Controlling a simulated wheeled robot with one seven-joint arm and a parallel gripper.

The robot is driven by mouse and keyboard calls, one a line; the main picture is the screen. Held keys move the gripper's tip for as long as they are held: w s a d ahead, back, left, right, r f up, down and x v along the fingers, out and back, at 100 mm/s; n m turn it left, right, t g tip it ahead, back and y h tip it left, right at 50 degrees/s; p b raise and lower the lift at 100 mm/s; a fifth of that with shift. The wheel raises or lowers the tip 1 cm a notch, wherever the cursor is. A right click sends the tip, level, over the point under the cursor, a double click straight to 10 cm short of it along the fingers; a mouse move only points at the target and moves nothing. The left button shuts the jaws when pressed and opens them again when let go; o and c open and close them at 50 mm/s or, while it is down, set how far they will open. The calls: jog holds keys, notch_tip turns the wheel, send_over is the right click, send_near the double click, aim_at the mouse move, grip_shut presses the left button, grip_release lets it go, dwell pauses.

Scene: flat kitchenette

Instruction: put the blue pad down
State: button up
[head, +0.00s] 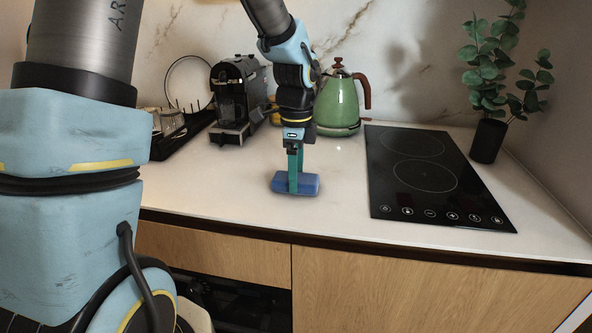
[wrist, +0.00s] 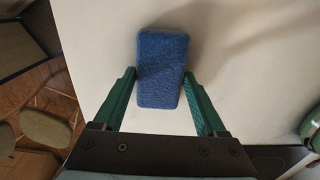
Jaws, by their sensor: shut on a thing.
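The blue pad (head: 310,184) is a small soft block at the white counter, left of the cooktop. My gripper (head: 295,184) points down with its green fingers shut on the pad. In the wrist view the pad (wrist: 161,62) lies between the two fingertips (wrist: 160,80), one on each long side. The pad is at or very close to the counter top; I cannot tell whether it touches.
The white counter (head: 235,185) is clear around the pad. A black cooktop (head: 425,175) lies to the right, with a plant (head: 490,140) beyond it. A green kettle (head: 338,105), a coffee machine (head: 235,100) and a black dish rack (head: 180,135) stand behind.

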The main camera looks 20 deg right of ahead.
jog(key=o, duration=0.9)
jog(key=shift+f, duration=0.35)
jog(key=shift+o, duration=1.2)
jog(key=shift+r, duration=0.1)
jog(key=shift+f+b, duration=0.3)
jog(key=shift+b, duration=0.2)
notch_tip(320, 180, up, 11)
jog(key=b, duration=0.1)
jog(key=shift+w+d+b, duration=0.2)
jog(key=shift+d+b, duration=0.1)
